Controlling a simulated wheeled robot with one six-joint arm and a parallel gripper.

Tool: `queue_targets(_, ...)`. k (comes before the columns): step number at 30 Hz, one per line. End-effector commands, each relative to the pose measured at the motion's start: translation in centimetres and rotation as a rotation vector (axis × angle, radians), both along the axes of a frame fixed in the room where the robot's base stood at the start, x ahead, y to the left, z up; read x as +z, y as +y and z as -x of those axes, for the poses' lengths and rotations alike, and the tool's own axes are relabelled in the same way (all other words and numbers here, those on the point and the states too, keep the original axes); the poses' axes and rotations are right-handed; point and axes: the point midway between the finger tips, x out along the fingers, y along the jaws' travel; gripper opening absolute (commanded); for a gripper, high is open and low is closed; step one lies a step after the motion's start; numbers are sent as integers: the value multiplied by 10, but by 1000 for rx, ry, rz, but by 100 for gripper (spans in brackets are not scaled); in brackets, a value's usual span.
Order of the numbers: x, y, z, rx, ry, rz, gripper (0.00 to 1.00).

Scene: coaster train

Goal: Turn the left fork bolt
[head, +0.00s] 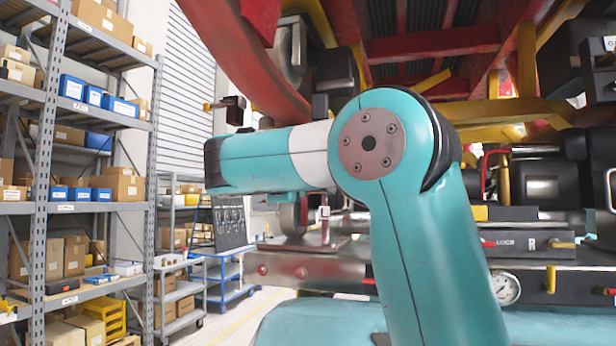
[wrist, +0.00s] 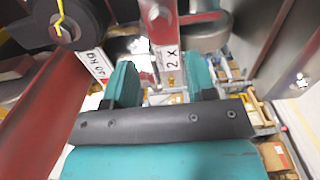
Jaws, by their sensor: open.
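In the wrist view my gripper (wrist: 161,66) is open, with its two teal fingers spread apart. A narrow red strip with a white "2 X" label (wrist: 171,62) shows in the gap between the fingers, nearer the right one. I cannot tell whether it lies between the fingers or beyond them. No fork bolt can be made out with certainty. In the head view the teal arm hides the fingertips. A steel bar with red round spots (head: 312,266) shows below the arm.
A red bar (wrist: 45,130) crosses the left of the wrist view, near a "30 kg" label (wrist: 97,63). Red and yellow framework (head: 430,45) hangs overhead. A pressure gauge (head: 505,288) is at right. Shelves with boxes (head: 75,170) stand at left, with a blue cart (head: 222,275) beyond.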

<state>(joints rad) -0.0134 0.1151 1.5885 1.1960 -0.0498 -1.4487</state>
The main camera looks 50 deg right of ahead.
Motion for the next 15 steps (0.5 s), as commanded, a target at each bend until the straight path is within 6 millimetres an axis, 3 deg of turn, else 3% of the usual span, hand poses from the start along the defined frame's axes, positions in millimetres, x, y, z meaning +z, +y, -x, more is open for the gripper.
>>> queue_targets(3,5,-27,-10,-5,2,0,51)
queue_targets(9,4,-63,-24,-3,1,-2,51)
queue_targets(15,2,-82,-34,1,-1,-1,51)
